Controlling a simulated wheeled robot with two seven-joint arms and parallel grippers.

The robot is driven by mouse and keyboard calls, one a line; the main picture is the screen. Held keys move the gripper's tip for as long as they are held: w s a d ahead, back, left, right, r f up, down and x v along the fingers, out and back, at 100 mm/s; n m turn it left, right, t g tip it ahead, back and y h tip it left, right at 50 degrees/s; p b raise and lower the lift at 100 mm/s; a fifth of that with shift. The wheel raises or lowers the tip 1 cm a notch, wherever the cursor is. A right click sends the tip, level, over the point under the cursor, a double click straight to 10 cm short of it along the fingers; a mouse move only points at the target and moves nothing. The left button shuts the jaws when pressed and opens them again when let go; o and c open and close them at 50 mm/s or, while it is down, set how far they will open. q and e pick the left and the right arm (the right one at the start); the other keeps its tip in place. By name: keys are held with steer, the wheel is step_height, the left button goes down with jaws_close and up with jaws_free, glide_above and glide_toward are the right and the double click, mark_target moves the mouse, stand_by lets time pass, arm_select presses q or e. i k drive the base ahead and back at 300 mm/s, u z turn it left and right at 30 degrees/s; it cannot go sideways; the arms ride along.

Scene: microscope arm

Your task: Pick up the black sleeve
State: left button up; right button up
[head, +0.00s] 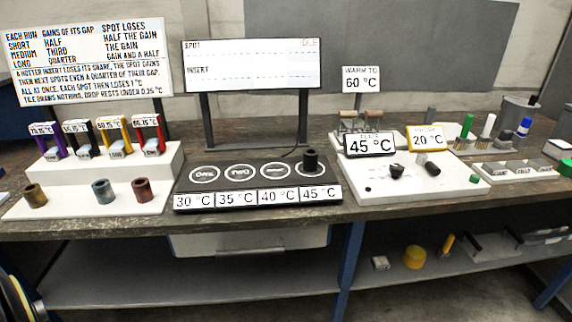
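A black sleeve (310,160) stands upright on the rightmost ring of the dark heating plate (255,173), above the 45 °C label. Three other sleeves stand on the white tray at the left: a brass one (34,195), a grey one (102,191) and a copper-brown one (140,189). Small dark pieces (397,170) lie on the white board (430,188) to the right of the plate. Neither of my grippers shows in the head view.
A white sign board (250,65) stands behind the plate, and a rules board (85,60) stands at the left. Labelled coloured holders (107,135) stand on a white step. Small signs (369,144) and pegs (487,125) crowd the right. A lower shelf (200,283) runs below.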

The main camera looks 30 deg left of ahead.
mark_target(310, 155)
steer(key=u, duration=1.05)
steer(key=i, duration=0.1)
steer(key=u, duration=0.2)
